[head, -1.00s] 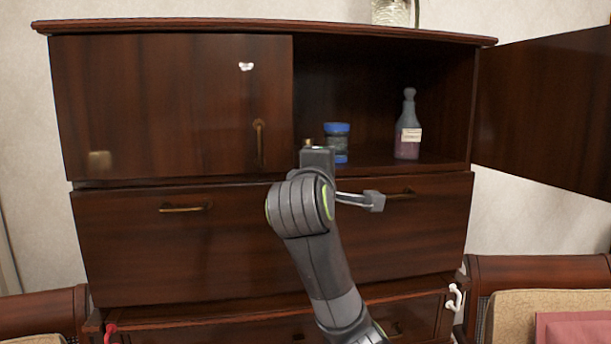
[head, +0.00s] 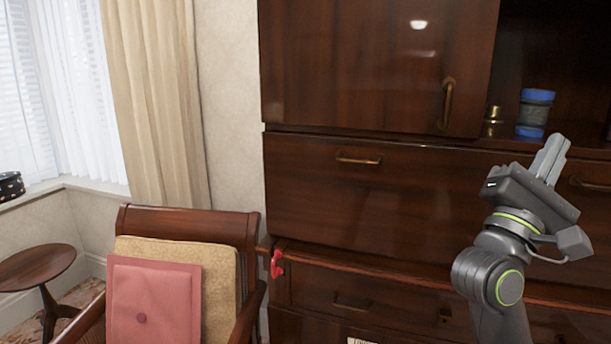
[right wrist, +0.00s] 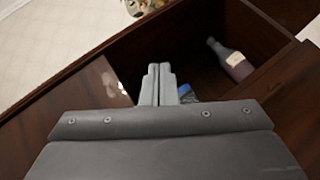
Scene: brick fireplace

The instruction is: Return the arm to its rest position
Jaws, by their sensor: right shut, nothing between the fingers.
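My right gripper (head: 550,158) is raised in front of the dark wooden cabinet (head: 375,215), at the right of the head view. Its fingers are shut together with nothing between them, pointing up. In the right wrist view the closed fingers (right wrist: 158,84) point toward the cabinet's open compartment. My left gripper is not in view.
The open compartment holds a blue-lidded jar (head: 536,108), a small brass-coloured item (head: 493,114) and a bottle (right wrist: 230,60). A wooden chair with a pink cushion (head: 153,302) stands left of the cabinet. A small round table (head: 36,267) stands by the window.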

